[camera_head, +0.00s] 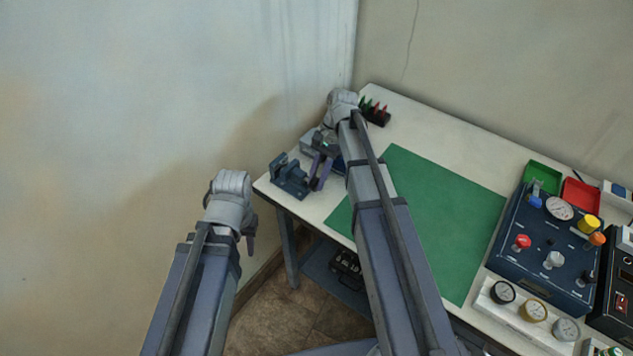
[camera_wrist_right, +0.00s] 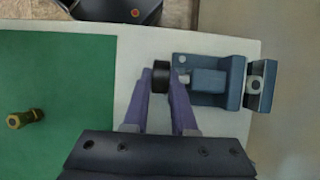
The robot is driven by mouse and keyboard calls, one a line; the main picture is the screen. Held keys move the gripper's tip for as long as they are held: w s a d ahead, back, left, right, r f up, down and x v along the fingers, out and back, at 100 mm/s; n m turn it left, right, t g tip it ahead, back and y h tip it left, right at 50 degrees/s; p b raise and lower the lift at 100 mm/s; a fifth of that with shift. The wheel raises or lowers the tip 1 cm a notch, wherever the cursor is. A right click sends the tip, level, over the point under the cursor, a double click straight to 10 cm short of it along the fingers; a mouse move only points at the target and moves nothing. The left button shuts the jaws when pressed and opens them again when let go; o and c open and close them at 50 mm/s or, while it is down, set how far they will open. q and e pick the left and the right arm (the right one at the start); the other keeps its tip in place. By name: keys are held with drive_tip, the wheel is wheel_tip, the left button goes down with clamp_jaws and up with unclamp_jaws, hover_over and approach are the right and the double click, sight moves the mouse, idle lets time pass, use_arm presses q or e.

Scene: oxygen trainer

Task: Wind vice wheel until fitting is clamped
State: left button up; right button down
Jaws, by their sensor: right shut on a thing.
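The blue vice (camera_head: 289,178) stands at the table's near left corner; it also shows in the right wrist view (camera_wrist_right: 212,78). Its black wheel (camera_wrist_right: 160,79) faces my right gripper (camera_head: 321,170). The purple fingers are shut on the wheel, one on each side. A grey round part (camera_wrist_right: 254,85) sits between the vice's jaws; whether it is gripped tightly I cannot tell. A brass fitting (camera_wrist_right: 24,118) lies on the green mat (camera_wrist_right: 60,70). My left gripper (camera_head: 249,238) hangs off the table's left side, with its fingers mostly hidden.
The white table (camera_head: 450,137) stands against the walls. A black rack (camera_head: 377,117) with red and green pieces is at its back corner. A blue gauge panel (camera_head: 540,245), a green tray (camera_head: 543,177) and a red tray (camera_head: 580,195) fill the right side. The mat's middle is clear.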

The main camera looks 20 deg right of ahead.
drive_tip(key=shift+d+f+g+y+b, duration=0.1)
drive_tip(key=shift+f+g+y+b, duration=0.05)
drive_tip(key=shift+g+y+b, duration=0.2)
drive_tip(key=shift+y, duration=0.25)
drive_tip(key=c, duration=0.7)
unclamp_jaws()
drive_tip(key=p+v, duration=0.6)
drive_tip(key=v, duration=0.2)
